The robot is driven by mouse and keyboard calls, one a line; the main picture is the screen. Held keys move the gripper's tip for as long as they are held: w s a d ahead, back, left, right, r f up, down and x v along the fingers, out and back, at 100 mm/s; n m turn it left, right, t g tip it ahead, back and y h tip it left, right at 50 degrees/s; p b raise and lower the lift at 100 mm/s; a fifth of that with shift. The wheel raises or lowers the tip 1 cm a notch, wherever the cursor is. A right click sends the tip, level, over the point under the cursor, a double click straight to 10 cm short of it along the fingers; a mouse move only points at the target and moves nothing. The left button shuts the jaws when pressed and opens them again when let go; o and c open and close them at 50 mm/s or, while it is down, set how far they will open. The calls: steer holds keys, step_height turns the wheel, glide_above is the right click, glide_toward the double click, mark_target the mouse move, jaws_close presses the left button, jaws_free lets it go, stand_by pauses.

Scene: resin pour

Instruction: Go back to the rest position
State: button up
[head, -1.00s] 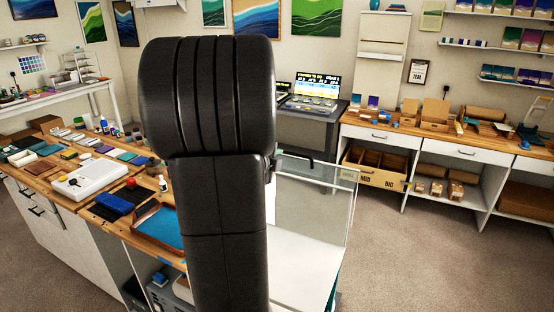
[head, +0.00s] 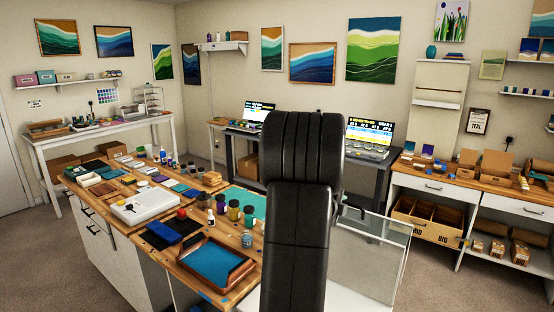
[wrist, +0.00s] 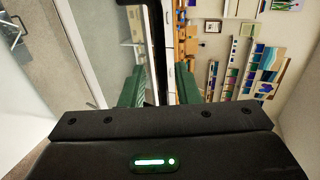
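My gripper (wrist: 159,88) shows in the wrist view as two green fingers with a clear gap between them. A dark upright bar shows through the gap, and I see nothing clasped. In the head view my dark arm stands upright right of the middle and hides most of what is behind it. The gripper itself cannot be made out there.
A wooden worktable (head: 150,238) at left holds a blue-lined tray (head: 216,262), a white device (head: 145,206) and several cups. A clear-walled enclosure (head: 375,258) stands close behind my arm. Shelves and a drawer counter (head: 437,187) are at right. Carpet is open at far left.

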steer(key=shift+x, duration=1.35)
steer(key=shift+s, duration=0.1)
